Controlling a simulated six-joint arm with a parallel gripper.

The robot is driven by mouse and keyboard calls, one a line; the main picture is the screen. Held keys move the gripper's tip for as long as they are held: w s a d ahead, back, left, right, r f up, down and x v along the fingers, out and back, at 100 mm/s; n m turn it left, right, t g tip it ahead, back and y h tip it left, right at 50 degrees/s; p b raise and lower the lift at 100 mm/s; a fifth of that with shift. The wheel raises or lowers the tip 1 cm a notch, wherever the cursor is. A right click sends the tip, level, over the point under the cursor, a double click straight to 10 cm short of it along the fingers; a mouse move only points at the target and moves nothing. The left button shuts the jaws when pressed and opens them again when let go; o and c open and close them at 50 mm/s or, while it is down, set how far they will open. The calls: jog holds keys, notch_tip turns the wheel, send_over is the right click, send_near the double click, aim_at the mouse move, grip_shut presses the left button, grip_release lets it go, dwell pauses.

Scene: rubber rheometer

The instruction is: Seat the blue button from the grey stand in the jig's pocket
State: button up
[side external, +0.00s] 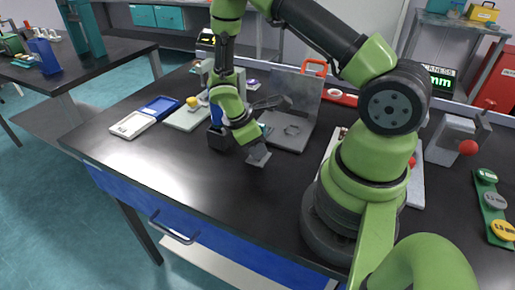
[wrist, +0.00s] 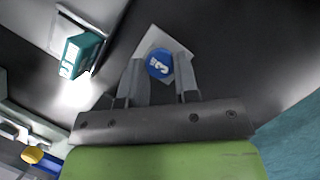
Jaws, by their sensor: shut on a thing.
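The blue button (wrist: 159,64), a round disc with a white mark, sits between the fingertips of my gripper (wrist: 160,72) in the wrist view. The fingers are shut on its two sides. The light grey stand (wrist: 151,37) shows as a tilted square directly behind the button; I cannot tell whether they touch. In the side view, my gripper (side external: 257,147) points down just over the grey stand (side external: 259,159), and the button is hidden there. I cannot clearly make out the jig's pocket; a grey plate with a ring-shaped outline (side external: 292,130) lies behind my gripper.
A clear upright panel (side external: 298,92) stands behind the grey plate. A teal box (wrist: 80,52) shows in the wrist view. The black bench front is clear.

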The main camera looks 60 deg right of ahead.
jog(key=shift+r, duration=0.15)
notch_tip(320, 180, up, 10)
jog(key=f, duration=0.1)
jog(key=w+a+r+m+g+y, duration=0.1)
jog(key=w+a+r+m+y, duration=0.25)
jog(key=a+r+m, duration=0.45)
jog(key=m+t+y, duration=0.1)
jog(key=m+y, duration=0.2)
jog(key=m, duration=0.7)
send_over(293, 131)
jog(key=f, duration=1.1)
jog(key=shift+w+d+f, duration=0.25)
jog(key=shift+w+d, duration=0.05)
jog(key=shift+w, duration=0.1)
jog(key=shift+f, duration=2.3)
jog(key=shift+f, duration=0.25)
jog(key=shift+f, duration=0.35)
